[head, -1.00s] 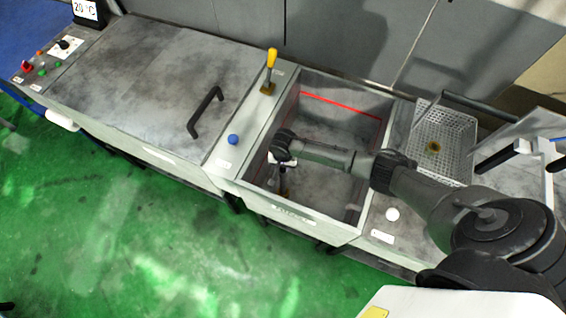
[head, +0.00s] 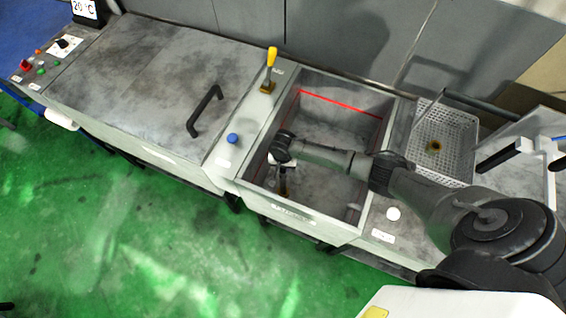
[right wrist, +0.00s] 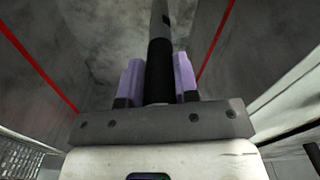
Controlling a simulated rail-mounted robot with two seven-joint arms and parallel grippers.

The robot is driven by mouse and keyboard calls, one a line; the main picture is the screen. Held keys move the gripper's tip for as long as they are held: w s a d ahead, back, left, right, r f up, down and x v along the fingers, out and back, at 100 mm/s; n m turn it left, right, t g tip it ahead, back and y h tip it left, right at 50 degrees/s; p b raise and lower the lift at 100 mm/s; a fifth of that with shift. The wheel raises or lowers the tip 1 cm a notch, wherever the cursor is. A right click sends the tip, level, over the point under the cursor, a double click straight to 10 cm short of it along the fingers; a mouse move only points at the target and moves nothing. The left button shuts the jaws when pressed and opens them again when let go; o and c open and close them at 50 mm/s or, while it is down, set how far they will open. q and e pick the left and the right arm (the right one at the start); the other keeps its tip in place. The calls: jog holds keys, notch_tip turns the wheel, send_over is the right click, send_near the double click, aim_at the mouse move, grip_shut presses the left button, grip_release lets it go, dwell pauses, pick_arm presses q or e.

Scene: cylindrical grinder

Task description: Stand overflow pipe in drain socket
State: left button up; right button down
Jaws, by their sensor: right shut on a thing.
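My right gripper (head: 279,168) reaches down into the open tank, near its left front part. In the right wrist view its two purple fingers (right wrist: 159,82) are shut on the overflow pipe (right wrist: 159,68), which has a black section between them and a grey section beyond. In the head view the pipe (head: 283,186) shows only as a small dark upright piece below the gripper. The drain socket cannot be made out, and whether the pipe's end touches the tank floor cannot be told. My left gripper is not in view.
The tank (head: 330,205) has grey walls and a red line (head: 340,104) around the inside. A yellow-handled lever (head: 271,60) and a blue knob (head: 232,138) are at its left. A perforated basket (head: 455,135) is at its right. A covered section (head: 150,80) with a black handle lies left.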

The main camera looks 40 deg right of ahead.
jog(key=shift+f, duration=0.4)
jog(key=c, duration=0.8)
grip_release()
jog(key=o, duration=0.5)
jog(key=shift+r, duration=0.2)
jog(key=shift+r+p, duration=2)
jog(key=shift+p, duration=0.4)
jog(key=shift+r+p, duration=1.45)
jog(key=shift+p, duration=0.2)
jog(key=shift+r+p, duration=1.4)
jog(key=shift+p, duration=0.2)
